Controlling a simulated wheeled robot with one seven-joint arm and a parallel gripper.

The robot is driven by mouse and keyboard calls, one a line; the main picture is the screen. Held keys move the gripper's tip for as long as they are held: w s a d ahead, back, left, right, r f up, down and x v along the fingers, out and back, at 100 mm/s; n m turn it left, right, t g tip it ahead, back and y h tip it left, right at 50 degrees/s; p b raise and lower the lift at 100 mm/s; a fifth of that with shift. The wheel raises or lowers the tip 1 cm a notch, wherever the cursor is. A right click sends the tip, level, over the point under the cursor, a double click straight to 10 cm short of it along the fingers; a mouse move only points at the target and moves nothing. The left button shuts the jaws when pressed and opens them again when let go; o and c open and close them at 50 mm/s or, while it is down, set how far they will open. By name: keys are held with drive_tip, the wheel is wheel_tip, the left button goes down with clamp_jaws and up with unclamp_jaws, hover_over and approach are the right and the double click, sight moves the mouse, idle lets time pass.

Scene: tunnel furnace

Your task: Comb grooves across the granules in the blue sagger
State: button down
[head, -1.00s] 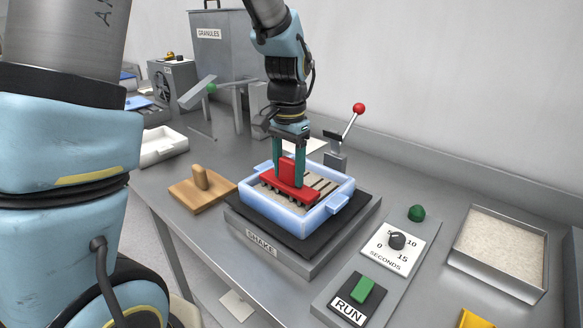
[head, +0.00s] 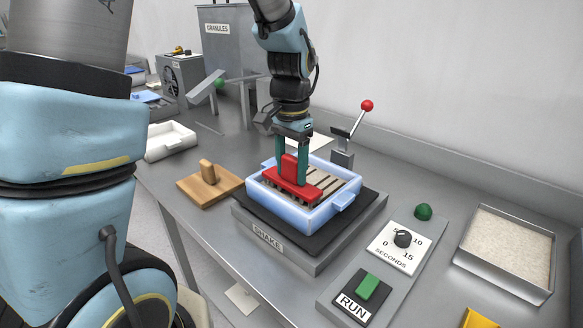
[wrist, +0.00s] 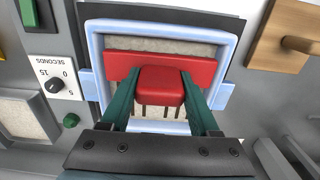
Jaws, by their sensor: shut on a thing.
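The blue sagger (head: 312,218) sits on the black mat of the shaker (head: 272,243) and holds pale granules (head: 335,181). Dark parallel grooves show in the granules behind the comb. My gripper (head: 291,172) is shut on the upright grip of a red comb (head: 282,187).
A wooden block with a handle (head: 209,186) lies left of the shaker. A control panel with a dial (head: 402,239) and green RUN button (head: 368,286) is at right, by a granule tray (head: 505,250). A red-knobbed lever (head: 366,106) stands behind the sagger.

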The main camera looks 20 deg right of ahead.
drive_tip(key=shift+r+p, duration=3.15)
drive_tip(key=shift+r, duration=0.8)
drive_tip(key=shift+f, duration=0.1)
